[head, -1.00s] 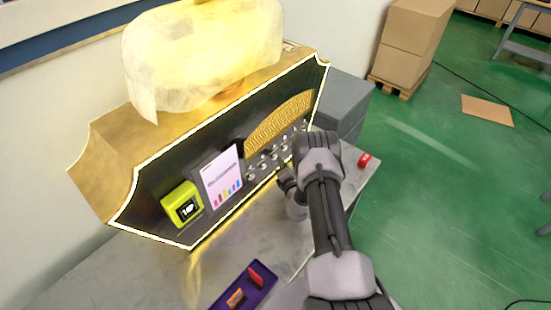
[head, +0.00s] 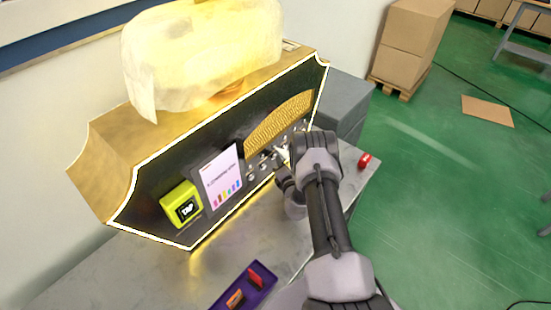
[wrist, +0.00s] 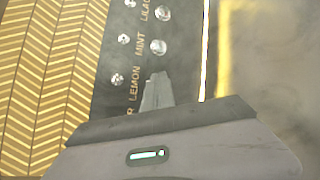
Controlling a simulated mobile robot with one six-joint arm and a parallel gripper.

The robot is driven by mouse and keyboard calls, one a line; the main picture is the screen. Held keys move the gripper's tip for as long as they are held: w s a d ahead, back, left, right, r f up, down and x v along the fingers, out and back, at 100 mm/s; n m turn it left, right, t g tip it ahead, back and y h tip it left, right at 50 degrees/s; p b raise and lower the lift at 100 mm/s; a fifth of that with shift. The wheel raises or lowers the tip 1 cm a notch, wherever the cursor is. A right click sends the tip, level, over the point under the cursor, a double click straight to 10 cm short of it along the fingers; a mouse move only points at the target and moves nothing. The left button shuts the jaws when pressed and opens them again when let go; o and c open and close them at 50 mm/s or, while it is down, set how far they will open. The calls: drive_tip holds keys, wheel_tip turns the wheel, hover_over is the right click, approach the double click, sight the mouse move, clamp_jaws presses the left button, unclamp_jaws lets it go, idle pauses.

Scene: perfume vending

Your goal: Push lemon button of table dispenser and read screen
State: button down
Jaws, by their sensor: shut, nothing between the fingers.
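The table dispenser (head: 150,188) is a gold cabinet with a dark, light-edged front. Its panel carries a row of small round buttons with scent names. In the wrist view I read the lemon label (wrist: 134,83), with mint and lilac above it. My gripper (wrist: 158,82) is shut, its fingertips over the spot beside the lemon label. They hide the lemon button, and I cannot tell whether they touch it. In the head view my gripper (head: 283,155) is at the panel, partly behind my arm. The white screen (head: 222,165) shows coloured bars; its text is too small to read.
A yellow device (head: 181,204) reading "TAP" sits left of the screen. A purple tray (head: 260,295) with small items lies on the table in front. A red object (head: 365,160) lies near the table's right edge. A grey box (head: 345,100) stands behind the dispenser's right end.

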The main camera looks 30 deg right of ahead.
drive_tip(key=shift+s, duration=0.1)
drive_tip(key=shift+s+d, duration=0.25)
drive_tip(key=shift+s, duration=0.5)
drive_tip(key=s, duration=0.1)
drive_tip(key=s+d+p, duration=0.1)
drive_tip(key=s, duration=0.2)
drive_tip(key=shift+s+d, duration=0.35)
idle(0.4)
